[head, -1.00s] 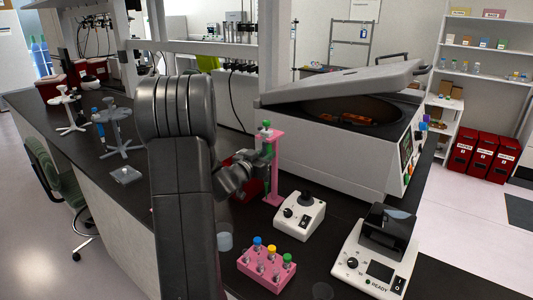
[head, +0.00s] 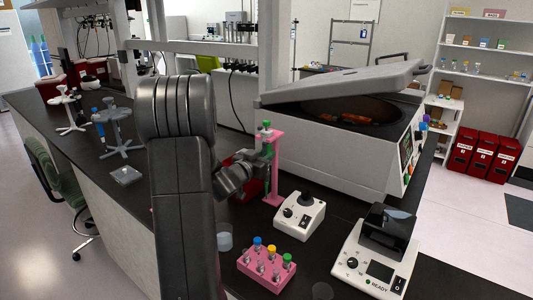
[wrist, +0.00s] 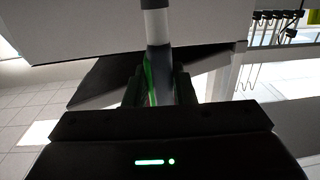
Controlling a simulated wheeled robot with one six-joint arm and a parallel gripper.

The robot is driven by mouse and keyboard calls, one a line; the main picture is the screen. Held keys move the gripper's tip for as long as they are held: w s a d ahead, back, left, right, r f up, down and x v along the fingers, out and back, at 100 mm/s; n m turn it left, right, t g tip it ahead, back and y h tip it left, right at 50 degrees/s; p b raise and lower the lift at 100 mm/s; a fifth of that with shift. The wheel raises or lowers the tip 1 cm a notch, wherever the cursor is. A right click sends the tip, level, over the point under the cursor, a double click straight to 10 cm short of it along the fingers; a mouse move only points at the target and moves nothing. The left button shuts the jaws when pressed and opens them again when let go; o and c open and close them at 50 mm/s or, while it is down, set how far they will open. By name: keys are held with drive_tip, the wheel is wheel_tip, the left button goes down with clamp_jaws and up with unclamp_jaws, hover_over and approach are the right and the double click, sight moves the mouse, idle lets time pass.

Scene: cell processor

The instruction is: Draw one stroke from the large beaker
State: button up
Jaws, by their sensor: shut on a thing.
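My gripper (head: 262,158) is shut on a pipette (head: 266,149) with green parts, held upright at the pink stand (head: 276,176). In the wrist view the pipette (wrist: 158,60) shows as a pale and dark shaft with green stripes between my fingers. I cannot tell whether the pipette touches the stand. A clear beaker (head: 225,241) stands on the bench to the front left of the stand, beside my arm. A second clear vessel (head: 322,291) is cut off by the bottom edge. I cannot tell which is the large beaker.
A pink rack (head: 258,277) with several coloured-cap tubes stands near the beaker. A white joystick-like device (head: 300,214) and a white instrument (head: 372,262) stand to the right. A large open-lidded centrifuge (head: 340,160) fills the back.

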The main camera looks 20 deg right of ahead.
drive_tip(key=shift+r+p, duration=0.3)
drive_tip(key=shift+r, duration=0.05)
drive_tip(key=v, duration=0.9)
drive_tip(key=shift+w+a, duration=0.15)
drive_tip(key=shift+w, duration=0.05)
idle(0.3)
